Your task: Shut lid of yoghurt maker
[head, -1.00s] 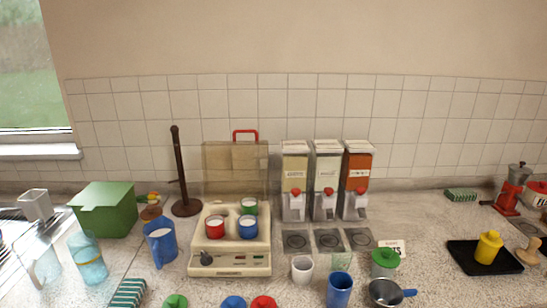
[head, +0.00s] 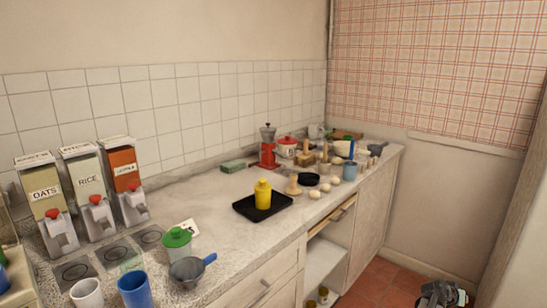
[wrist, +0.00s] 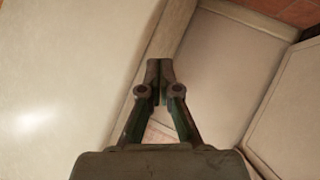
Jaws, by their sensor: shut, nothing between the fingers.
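Only a sliver of the cream yoghurt maker (head: 17,285) shows at the left edge of the head view, with part of a blue jar beside it. Its lid position cannot be made out now. My gripper (wrist: 159,70) is in the wrist view, its two fingertips together with nothing between them. Below it are pale flat panels and a bit of reddish floor. A dark part of my arm shows low at the right of the head view, away from the counter and far from the yoghurt maker.
Oats, rice and a third dispenser (head: 128,185) stand at the wall. A white cup (head: 87,294), blue cup (head: 135,291), green-lidded jar (head: 177,247) and saucepan (head: 188,272) are near the front. A black tray (head: 245,208) holds a yellow pot. An open drawer (head: 333,218) juts out.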

